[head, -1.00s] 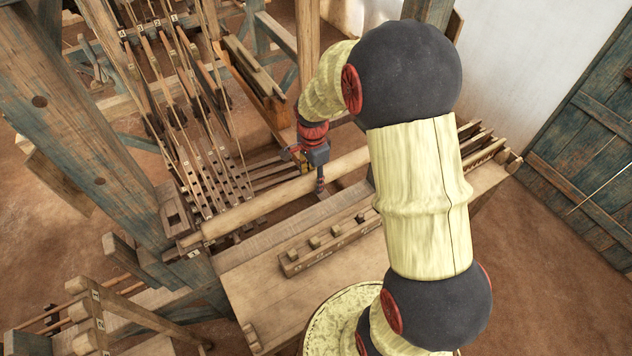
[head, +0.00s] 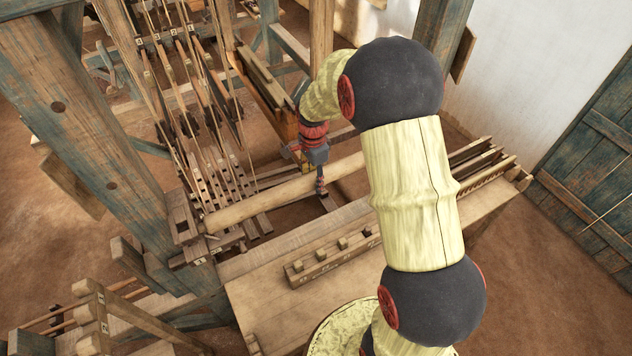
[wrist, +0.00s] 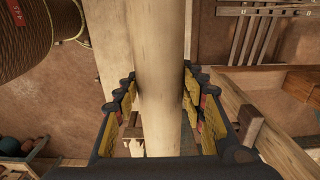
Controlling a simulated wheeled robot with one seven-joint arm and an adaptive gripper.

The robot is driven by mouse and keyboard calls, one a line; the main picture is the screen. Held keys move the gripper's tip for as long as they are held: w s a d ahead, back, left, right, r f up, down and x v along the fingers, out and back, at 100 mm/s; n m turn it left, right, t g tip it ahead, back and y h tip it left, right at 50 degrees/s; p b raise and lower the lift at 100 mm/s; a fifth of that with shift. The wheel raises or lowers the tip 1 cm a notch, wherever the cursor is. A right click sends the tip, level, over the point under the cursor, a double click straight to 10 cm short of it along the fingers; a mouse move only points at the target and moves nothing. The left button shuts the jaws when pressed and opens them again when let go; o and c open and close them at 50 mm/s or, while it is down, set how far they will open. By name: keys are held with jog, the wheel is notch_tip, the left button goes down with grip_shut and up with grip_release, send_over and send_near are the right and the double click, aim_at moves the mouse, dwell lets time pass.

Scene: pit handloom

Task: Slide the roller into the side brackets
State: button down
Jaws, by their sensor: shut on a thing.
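The roller is a long pale wooden cylinder (head: 270,200), lying slantwise in front of the treadles in the head view. My gripper (head: 321,190) is shut on it from above. In the wrist view the roller (wrist: 160,70) runs lengthwise between my fingers (wrist: 160,110), with finger pads along both sides. Its left end shows near the notched wooden bracket (head: 181,222) at the left post; I cannot tell whether they touch. Its right end, and any bracket on that side, is hidden behind my arm.
A bench (head: 270,300) in front carries a pegged wooden block (head: 330,258). Treadles (head: 222,185) and cords stand close behind the roller. A thick blue-brown post (head: 100,150) rises at the left. Bare floor (head: 540,290) lies at the right.

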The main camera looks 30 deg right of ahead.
jog(key=shift+w, duration=0.85)
jog(key=shift+w+f, duration=0.2)
jog(key=shift+w, duration=0.4)
jog(key=shift+w+f, duration=0.15)
jog(key=shift+w, duration=0.45)
jog(key=c, duration=1)
grip_release()
jog(key=shift+f, duration=0.1)
notch_tip(320, 180, up, 12)
